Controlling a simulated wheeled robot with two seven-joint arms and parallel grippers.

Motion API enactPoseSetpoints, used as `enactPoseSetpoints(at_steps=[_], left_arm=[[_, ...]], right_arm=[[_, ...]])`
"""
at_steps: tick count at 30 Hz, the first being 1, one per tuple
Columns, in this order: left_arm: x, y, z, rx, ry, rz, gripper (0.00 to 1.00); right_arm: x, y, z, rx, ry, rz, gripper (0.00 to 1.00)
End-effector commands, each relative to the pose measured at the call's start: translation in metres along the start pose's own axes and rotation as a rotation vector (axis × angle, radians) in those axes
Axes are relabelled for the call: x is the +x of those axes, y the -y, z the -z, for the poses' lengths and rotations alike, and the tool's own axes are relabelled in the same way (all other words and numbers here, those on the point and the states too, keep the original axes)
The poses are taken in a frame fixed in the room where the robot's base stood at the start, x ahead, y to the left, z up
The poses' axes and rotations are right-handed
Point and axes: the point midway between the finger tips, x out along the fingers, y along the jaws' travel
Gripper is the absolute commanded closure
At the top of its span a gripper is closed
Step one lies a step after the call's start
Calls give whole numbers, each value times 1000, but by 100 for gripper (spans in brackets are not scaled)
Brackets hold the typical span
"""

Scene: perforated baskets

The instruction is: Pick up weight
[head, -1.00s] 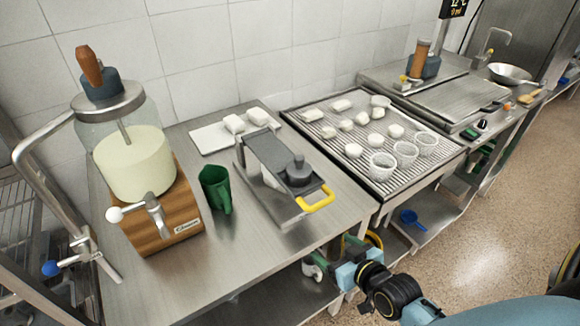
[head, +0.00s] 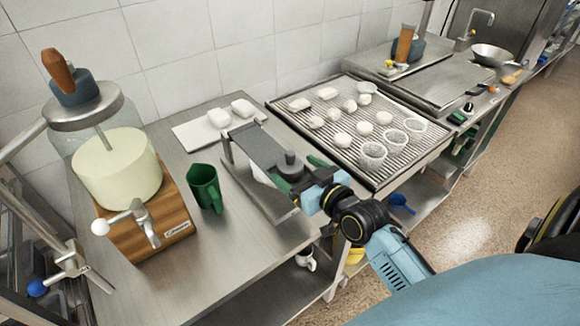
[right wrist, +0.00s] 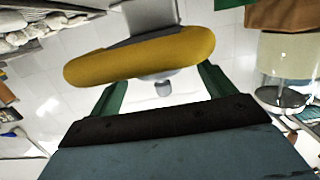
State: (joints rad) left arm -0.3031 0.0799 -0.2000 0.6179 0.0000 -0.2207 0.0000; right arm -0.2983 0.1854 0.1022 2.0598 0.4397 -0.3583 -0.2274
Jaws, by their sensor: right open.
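A dark grey knob-topped piece (head: 290,162), which looks like the weight, sits on the grey press (head: 258,146) on the steel table. My right gripper (head: 300,175) is at the front end of the press, its green fingers spread around the area of this piece. In the right wrist view the press's yellow handle (right wrist: 140,55) crosses just ahead of my open right gripper (right wrist: 162,90), with nothing clearly held. In the head view my gripper hides the handle and the lower part of the dark piece. My left gripper is out of view.
A green jug (head: 206,187) and a wooden-based dispenser (head: 165,215) stand to the left. A white board (head: 190,138) with white blocks lies behind. A grill rack (head: 300,118) with white pieces and perforated baskets (head: 373,153) is at the right.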

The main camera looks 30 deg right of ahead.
Motion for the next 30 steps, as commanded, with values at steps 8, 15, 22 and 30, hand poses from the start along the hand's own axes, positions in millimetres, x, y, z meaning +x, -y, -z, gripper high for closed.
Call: enactPoseSetpoints(at_steps=[8, 15, 22, 30], left_arm=[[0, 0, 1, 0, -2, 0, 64], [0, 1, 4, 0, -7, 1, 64], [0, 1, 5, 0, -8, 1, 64], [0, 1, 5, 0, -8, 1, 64]], right_arm=[[27, -1, -3, 3, 0, 0, 18], [53, -2, -4, 0, 1, 1, 18], [54, -1, -4, 0, 1, 2, 18], [54, -2, -4, 0, 1, 1, 49]])
